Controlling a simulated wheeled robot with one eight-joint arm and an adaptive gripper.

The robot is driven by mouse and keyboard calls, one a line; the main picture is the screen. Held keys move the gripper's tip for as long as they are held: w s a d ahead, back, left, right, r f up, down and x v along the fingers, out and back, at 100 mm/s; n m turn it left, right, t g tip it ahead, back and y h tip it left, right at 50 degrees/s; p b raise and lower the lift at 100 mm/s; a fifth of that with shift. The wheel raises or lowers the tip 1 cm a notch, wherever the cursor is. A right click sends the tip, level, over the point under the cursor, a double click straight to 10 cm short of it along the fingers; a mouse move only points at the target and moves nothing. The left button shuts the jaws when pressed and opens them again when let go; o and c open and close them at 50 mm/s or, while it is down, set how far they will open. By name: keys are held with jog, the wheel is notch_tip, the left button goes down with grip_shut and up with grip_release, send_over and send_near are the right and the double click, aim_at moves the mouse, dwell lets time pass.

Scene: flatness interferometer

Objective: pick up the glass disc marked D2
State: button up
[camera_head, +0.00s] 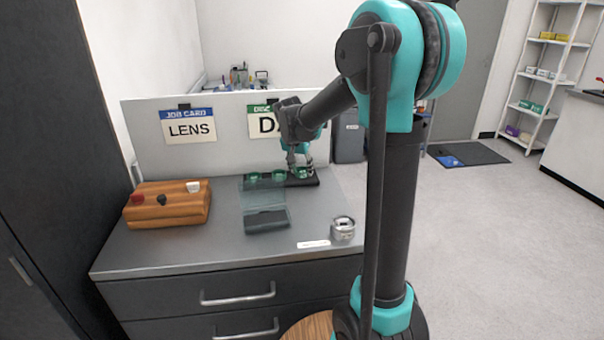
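Three green glass discs stand in a row on a black rack (318,181) at the back of the grey bench. They are the left disc (254,177), the middle disc (279,175) and the right disc (303,174). Their marks are too small to read, so I cannot tell which is D2. My gripper (300,167) points down at the right disc, with its fingers apart on either side of it. I cannot tell whether the fingers touch the disc.
A wooden block with knobs (165,213) stands at the left. A dark instrument with a clear pane (267,221) sits in front of the rack, and a round metal piece (343,229) to its right. A panel with cards (160,150) stands behind; my arm partly hides one card.

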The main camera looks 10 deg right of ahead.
jog(key=c, duration=0.5)
jog(key=shift+r, duration=0.1)
